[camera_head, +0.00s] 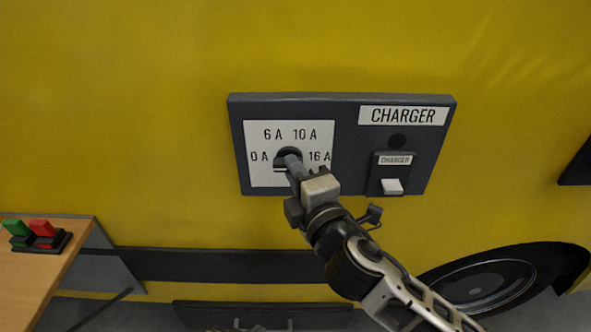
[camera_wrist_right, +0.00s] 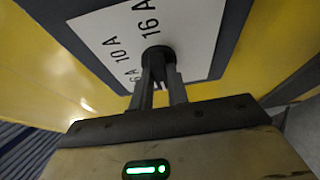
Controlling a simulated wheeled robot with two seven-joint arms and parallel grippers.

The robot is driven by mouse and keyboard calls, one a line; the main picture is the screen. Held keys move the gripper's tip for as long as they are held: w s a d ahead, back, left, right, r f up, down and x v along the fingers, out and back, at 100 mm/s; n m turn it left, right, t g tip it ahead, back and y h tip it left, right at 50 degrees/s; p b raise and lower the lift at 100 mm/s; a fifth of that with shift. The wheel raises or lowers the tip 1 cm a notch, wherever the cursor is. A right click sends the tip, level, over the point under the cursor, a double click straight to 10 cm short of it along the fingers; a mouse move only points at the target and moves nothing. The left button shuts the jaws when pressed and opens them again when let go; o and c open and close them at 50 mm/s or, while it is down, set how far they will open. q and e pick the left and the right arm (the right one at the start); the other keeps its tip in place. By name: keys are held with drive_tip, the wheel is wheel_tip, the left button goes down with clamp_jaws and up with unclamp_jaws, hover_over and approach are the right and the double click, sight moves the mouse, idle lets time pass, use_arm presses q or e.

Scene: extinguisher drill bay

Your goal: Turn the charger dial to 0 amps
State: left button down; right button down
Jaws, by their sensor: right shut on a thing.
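The charger panel (camera_head: 350,103) is a dark grey box on a yellow wall. Its white dial plate (camera_head: 258,181) reads 0 A, 6 A, 10 A and 16 A. The black dial (camera_head: 287,153) is at the plate's middle, partly covered by my right gripper (camera_head: 291,161); where it points I cannot tell. In the right wrist view, the fingers of my right gripper (camera_wrist_right: 158,80) are shut on the dark dial knob (camera_wrist_right: 158,54), with 10 A and 16 A printed near it. My left gripper is not in view.
Right of the dial are a CHARGER label (camera_head: 403,116), a dark round spot (camera_head: 397,142) and a white switch (camera_head: 392,186). A wooden table (camera_head: 30,275) at the left bears a block with green and red buttons (camera_head: 41,229). A wheel (camera_head: 480,285) is at lower right.

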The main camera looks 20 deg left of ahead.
drive_tip(key=c, duration=1.4)
unclamp_jaws()
drive_tip(key=shift+o, duration=0.2)
drive_tip(key=b+v, duration=0.2)
drive_tip(key=v, duration=1.4)
